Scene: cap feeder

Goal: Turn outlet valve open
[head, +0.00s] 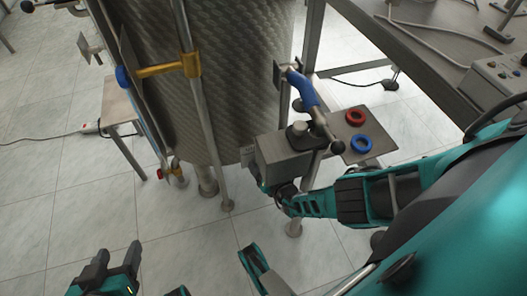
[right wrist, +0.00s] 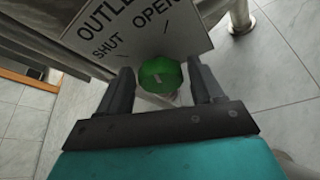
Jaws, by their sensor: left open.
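The outlet valve's green round knob (right wrist: 160,75) shows in the right wrist view, with a small light mark on its face. Behind it is a white sign (right wrist: 135,30) with the words OUTLET, SHUT and OPEN. My right gripper (right wrist: 163,85) has its fingers apart, one on each side of the knob, with narrow gaps seen beside it. I cannot tell how deep the knob sits between them. In the head view the knob and right fingertips are hidden behind a grey box. My left gripper (head: 118,252) is open and empty at the lower left.
A large textured metal tank (head: 235,60) stands at the centre. The grey box (head: 282,160) and a blue-handled lever (head: 302,88) are close to my right arm. A small plate holds a red ring (head: 355,117) and a blue ring (head: 361,144). The floor at left is mostly clear.

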